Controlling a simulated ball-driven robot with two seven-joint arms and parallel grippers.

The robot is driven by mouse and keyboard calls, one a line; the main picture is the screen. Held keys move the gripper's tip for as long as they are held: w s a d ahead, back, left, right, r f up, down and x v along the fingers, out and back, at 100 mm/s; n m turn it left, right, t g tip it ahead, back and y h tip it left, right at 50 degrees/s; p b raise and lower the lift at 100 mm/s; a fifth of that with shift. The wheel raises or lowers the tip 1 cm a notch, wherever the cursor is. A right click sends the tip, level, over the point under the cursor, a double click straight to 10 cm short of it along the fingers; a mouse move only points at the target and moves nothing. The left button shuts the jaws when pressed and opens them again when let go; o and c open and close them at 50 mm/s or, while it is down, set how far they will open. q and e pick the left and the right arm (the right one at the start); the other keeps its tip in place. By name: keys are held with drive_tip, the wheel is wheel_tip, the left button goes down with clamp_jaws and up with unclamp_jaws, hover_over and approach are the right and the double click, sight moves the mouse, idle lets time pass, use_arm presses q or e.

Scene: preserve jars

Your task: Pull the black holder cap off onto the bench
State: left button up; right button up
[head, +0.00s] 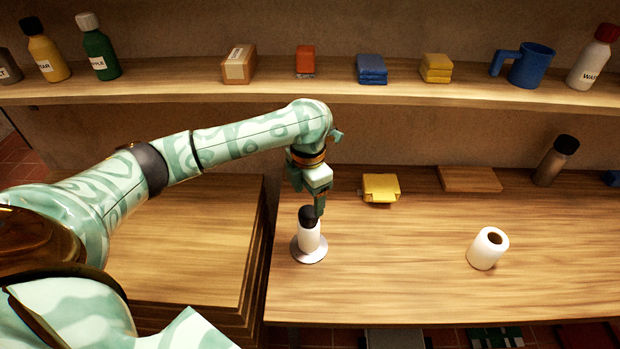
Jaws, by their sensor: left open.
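The black holder cap (307,213) sits on top of a white upright holder (309,238) with a round, flat base. The holder stands on the wooden bench (400,280) near its left edge. My left gripper (317,203) points down right at the cap, with a dark finger at the cap's right side. The gripper is open; I cannot tell whether a finger touches the cap. The far finger is hard to make out. My right gripper is not in view.
The shelf (200,88) above holds bottles, blocks and a blue mug (528,66). The bench front is clear.

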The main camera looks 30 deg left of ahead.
sight(308, 211)
use_arm(q)
wheel_tip(308, 211, down, 5)
drive_tip(key=shift+s+r+b, duration=0.1)
drive_tip(key=shift+r+b, duration=0.1)
drive_tip(key=shift+b, duration=0.45)
drive_tip(key=shift+f, duration=0.45)
drive_tip(key=c, duration=1.2)
drive_tip(key=shift+r+p, duration=1.8)
drive_tip(key=shift+p, duration=0.25)
